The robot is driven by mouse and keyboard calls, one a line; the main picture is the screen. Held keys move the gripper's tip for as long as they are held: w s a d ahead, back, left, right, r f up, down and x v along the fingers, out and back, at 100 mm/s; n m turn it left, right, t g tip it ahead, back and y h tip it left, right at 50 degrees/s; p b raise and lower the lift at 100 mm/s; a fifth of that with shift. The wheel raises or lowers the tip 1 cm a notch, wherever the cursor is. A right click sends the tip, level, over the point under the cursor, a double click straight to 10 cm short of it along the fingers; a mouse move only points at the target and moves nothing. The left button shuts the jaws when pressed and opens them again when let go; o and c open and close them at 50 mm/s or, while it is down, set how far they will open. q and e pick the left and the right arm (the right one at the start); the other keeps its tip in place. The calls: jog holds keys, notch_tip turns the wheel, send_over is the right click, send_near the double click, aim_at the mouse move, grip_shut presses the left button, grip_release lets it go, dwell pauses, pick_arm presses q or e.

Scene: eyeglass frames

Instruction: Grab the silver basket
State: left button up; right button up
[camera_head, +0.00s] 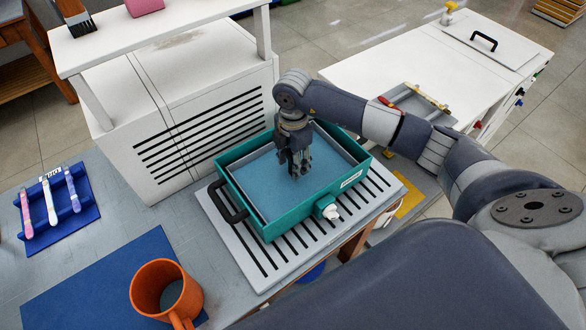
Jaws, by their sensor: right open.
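My right gripper (299,170) points straight down, open, over the middle of a teal rectangular tub (291,232). Its fingers look empty, and I cannot tell whether they touch anything in the tub. The tub has a light blue surface (265,180) inside and a grey-silver inner rim (241,199). I cannot tell whether this rim belongs to a basket or to the tub. A grey, silver-looking tray (411,101) with red and yellow parts at its ends lies on the white counter, partly behind my right arm. My left gripper is not in view.
The tub stands on a white slotted board (262,274) and has a black side handle (228,202) and a white-tipped spout (332,211). An orange mug (150,278), blue mat (85,275) and blue rack (75,219) are left. A white cabinet (190,85) stands behind.

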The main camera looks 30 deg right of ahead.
jog(key=shift+f, duration=1.05)
grip_shut()
jog(key=shift+r, duration=0.1)
jog(key=shift+w+r, duration=0.1)
jog(key=shift+r, duration=0.4)
notch_tip(320, 180, up, 17)
jog(key=b, duration=0.2)
jog(key=shift+b, duration=0.35)
